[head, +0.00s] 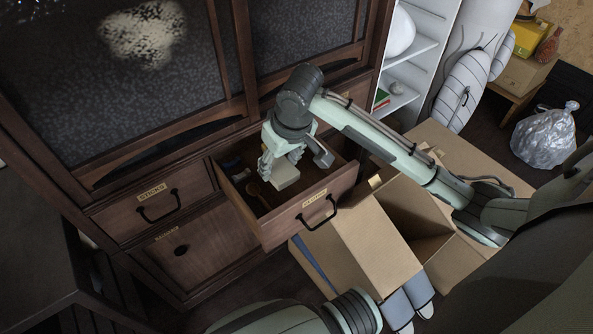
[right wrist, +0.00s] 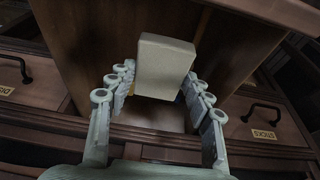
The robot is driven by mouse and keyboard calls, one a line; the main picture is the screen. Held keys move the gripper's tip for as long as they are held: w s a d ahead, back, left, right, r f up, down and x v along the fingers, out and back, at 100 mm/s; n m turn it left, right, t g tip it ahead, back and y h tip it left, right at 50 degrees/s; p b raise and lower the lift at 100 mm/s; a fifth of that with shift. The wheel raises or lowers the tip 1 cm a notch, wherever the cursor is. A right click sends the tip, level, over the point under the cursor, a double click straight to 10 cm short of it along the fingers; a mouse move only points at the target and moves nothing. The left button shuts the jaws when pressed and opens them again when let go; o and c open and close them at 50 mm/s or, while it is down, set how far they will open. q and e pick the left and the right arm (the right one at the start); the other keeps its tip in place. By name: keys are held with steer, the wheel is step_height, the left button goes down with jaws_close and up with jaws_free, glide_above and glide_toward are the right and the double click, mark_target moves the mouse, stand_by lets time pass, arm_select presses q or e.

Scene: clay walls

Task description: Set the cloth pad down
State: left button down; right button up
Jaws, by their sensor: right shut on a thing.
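The cloth pad (head: 286,174) is a beige, block-shaped piece. My right gripper (head: 280,160) is shut on it and holds it at the open drawer (head: 290,222) of the dark wooden cabinet. In the right wrist view the pad (right wrist: 164,66) sits between the fingers of the right gripper (right wrist: 155,88), with the drawer's wooden interior behind it. I cannot tell whether the pad touches the drawer floor. My left gripper is not in view.
An open cardboard box (head: 365,245) stands close to the drawer's right. White shelves (head: 418,50) stand behind.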

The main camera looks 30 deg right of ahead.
steer(key=d+f, duration=0.1)
steer(key=d, duration=0.1)
steer(key=d+f, duration=0.1)
steer(key=d, duration=0.1)
steer(key=d+f, duration=0.1)
steer(key=d, duration=0.1)
steer(key=shift+w+f, duration=0.15)
steer(key=shift+f, duration=2.15)
steer(key=o, duration=1)
steer(key=v, duration=1.2)
